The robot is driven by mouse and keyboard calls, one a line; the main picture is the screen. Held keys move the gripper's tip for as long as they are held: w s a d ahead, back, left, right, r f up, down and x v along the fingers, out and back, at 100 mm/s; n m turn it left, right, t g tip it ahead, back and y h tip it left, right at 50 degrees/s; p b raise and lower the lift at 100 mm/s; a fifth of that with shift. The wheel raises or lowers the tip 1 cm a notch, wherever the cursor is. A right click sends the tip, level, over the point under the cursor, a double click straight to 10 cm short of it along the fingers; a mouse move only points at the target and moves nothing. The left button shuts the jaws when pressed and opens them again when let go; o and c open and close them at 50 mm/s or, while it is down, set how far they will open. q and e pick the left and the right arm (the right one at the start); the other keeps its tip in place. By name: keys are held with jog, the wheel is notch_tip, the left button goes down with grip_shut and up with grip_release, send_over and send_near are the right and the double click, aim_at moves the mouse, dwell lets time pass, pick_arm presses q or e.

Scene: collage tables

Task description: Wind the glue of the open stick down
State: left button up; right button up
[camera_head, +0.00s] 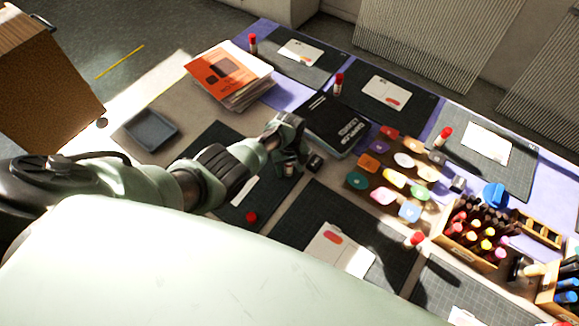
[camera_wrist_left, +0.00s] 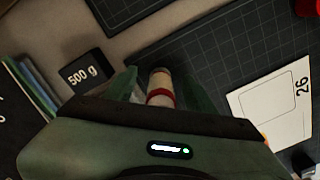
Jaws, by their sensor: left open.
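The open glue stick (camera_wrist_left: 160,90) shows in the left wrist view, with a pale end and a red band. It stands between the two green fingers of my left gripper (camera_wrist_left: 161,85), which is open around it. Whether a finger touches it I cannot tell. In the head view my left gripper (camera_head: 288,166) is low over the dark cutting mat (camera_head: 215,141) and mostly hides the stick. A red cap (camera_head: 251,217) lies on the same mat, nearer the front; its edge also shows in the wrist view (camera_wrist_left: 307,8). My right gripper is not in view.
A black 500 g weight (camera_wrist_left: 84,75) stands close beside the gripper. A card (camera_wrist_left: 272,108) marked 26 lies on the mat. A black book (camera_head: 336,124), coloured pads (camera_head: 394,180) and a wooden marker box (camera_head: 455,245) stand to the right; a grey tray (camera_head: 151,129) to the left.

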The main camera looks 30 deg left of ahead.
pick_arm(q)
jog(key=m, duration=0.5)
jog(key=shift+m, duration=0.3)
jog(key=m, duration=0.6)
jog(key=shift+s+a+b, duration=0.1)
jog(key=shift+b, duration=0.2)
grip_shut()
